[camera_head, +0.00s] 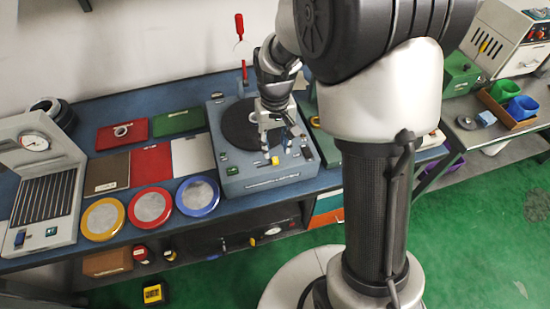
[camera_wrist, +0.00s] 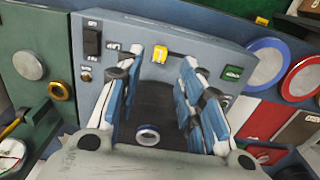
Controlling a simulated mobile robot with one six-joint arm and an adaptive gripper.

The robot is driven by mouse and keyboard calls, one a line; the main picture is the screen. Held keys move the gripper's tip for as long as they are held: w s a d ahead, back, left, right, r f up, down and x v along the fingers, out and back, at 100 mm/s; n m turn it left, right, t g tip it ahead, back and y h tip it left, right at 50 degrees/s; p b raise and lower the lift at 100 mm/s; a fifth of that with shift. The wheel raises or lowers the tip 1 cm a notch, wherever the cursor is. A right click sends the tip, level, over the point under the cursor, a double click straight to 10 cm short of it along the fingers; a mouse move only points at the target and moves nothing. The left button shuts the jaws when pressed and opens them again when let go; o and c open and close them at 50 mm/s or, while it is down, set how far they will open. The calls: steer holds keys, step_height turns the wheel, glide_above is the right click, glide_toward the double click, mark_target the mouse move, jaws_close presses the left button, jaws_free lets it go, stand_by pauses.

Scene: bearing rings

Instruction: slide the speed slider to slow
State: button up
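The speed slider is taken to be the yellow knob (camera_head: 275,160) on the front part of the grey-blue turntable unit (camera_head: 232,184). It also shows in the wrist view as a yellow block (camera_wrist: 160,53) near the panel's edge. Its slot and the slow marking are not readable. My gripper (camera_head: 277,143) hangs over the unit, just behind the knob in the head view. In the wrist view its blue-and-white fingers (camera_wrist: 165,62) are apart, with the knob showing between and beyond the tips. I cannot tell whether a finger touches it. Nothing is held.
The dark round platter (camera_wrist: 160,103) with a small metal ring (camera_wrist: 148,135) lies below my fingers. A black switch (camera_wrist: 91,41) and a green button (camera_wrist: 232,73) flank the knob. Colored round trays (camera_head: 198,196) stand left of the unit; a red screwdriver (camera_head: 239,27) shows behind it.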

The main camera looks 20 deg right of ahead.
mark_target(275, 159)
step_height(275, 159, down, 6)
steer(key=shift+f+b, duration=0.1)
steer(key=shift+b, duration=0.7)
jaws_close()
